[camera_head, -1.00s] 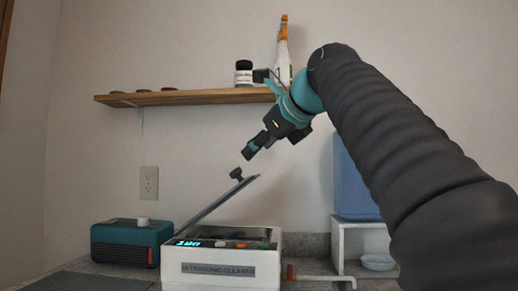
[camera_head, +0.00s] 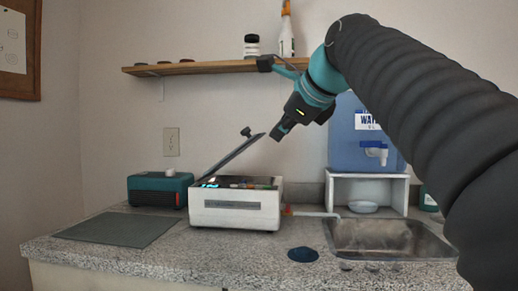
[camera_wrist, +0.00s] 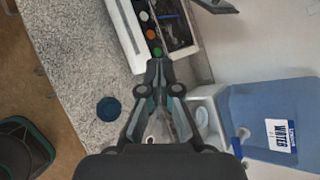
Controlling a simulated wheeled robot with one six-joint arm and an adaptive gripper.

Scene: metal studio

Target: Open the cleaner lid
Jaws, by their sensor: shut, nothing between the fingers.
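The ultrasonic cleaner, a white box (camera_head: 236,217), stands on the counter. Its grey lid (camera_head: 232,156) is raised and tilted up to the right, hinged at the left, with a black knob (camera_head: 246,132) on its outer face. The cleaner's top is exposed, with a lit display and coloured buttons; it also shows in the wrist view (camera_wrist: 128,40). My gripper (camera_head: 277,136) is shut and empty, just right of the lid's upper edge and apart from the knob. In the wrist view its fingertips (camera_wrist: 158,66) meet in front of the cleaner.
A teal box (camera_head: 160,190) and a dark mat (camera_head: 118,229) lie left. A sink (camera_head: 390,238) and a blue water container (camera_head: 366,140) on a white stand are right. A blue disc (camera_head: 303,254) lies in front. A wooden shelf (camera_head: 200,68) with bottles hangs above.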

